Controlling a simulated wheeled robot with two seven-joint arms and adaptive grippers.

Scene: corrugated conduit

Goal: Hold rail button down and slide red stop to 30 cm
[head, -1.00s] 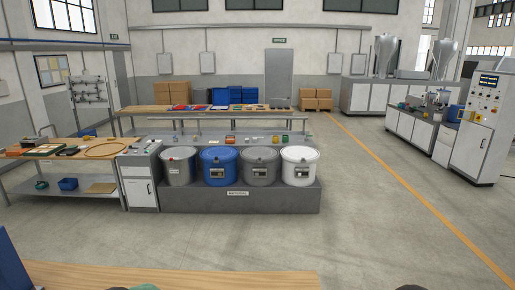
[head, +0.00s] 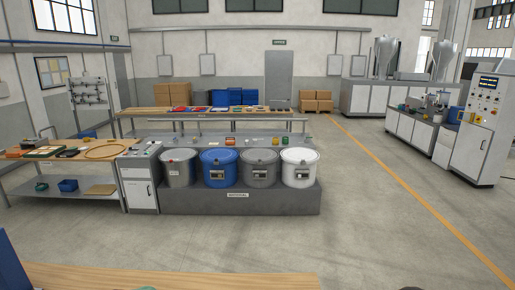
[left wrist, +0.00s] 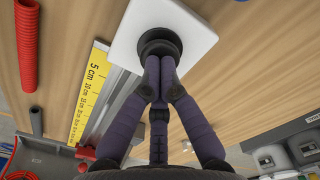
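In the left wrist view a black round button (left wrist: 160,40) sits on a white square plate (left wrist: 193,22). A grey metal rail (left wrist: 120,93) runs from the plate toward the lower left, beside a yellow scale (left wrist: 92,92) whose large legible mark is 5 cm. A small red piece (left wrist: 85,153) shows near the rail's far end; I cannot tell for sure that it is the stop. My right gripper is not in view.
A red corrugated conduit (left wrist: 26,45) lies left of the scale on the wooden bench (left wrist: 70,25). A dark short tube (left wrist: 36,121) lies below it. Drums and workbenches stand farther off across open floor.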

